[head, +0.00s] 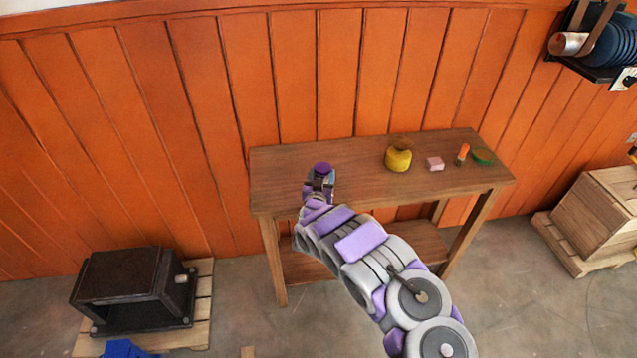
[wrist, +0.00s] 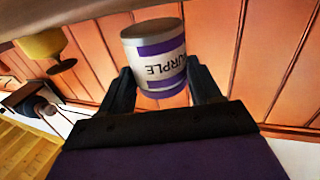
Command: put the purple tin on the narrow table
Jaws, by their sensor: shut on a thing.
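The purple tin (head: 322,168) shows a purple top in the head view, over the left part of the narrow wooden table (head: 285,178). In the wrist view the tin (wrist: 155,55) has a white label with upside-down "PURPLE" lettering, purple bands and a bare grey end. My gripper (head: 320,182) is shut on the tin, with a dark finger on each side of it in the wrist view (wrist: 157,90). The visible grey end suggests the tin is held clear of the tabletop, but the gap's size cannot be told.
The tabletop between my gripper and the yellow object is clear. An orange plank wall (head: 330,70) stands behind.

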